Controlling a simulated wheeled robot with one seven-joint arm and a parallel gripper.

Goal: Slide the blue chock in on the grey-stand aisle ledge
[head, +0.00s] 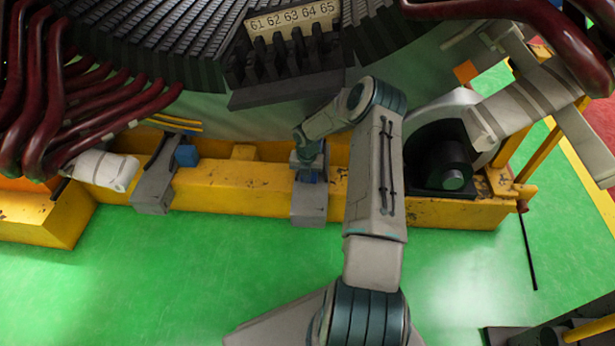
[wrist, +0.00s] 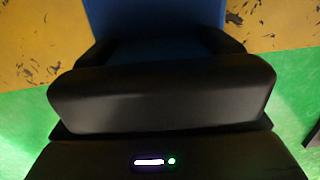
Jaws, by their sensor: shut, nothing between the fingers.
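A blue chock (head: 308,177) sits at the middle grey stand (head: 309,207), against the yellow beam, mostly hidden under my gripper (head: 309,160). In the wrist view a broad blue face (wrist: 155,30) fills the top middle, just beyond the dark gripper body (wrist: 160,95). My gripper is shut with nothing held, right at the blue chock; whether it touches the chock I cannot tell. A second blue block (head: 186,155) sits at the left grey stand (head: 152,190), apart from my gripper.
The worn yellow beam (head: 240,188) runs behind both stands. The slotted stator (head: 190,50) with its number plate (head: 294,16) hangs above. Dark red pipes (head: 35,100) are at left, and a black cylinder (head: 440,165) is right of my arm. The green floor in front is mostly open.

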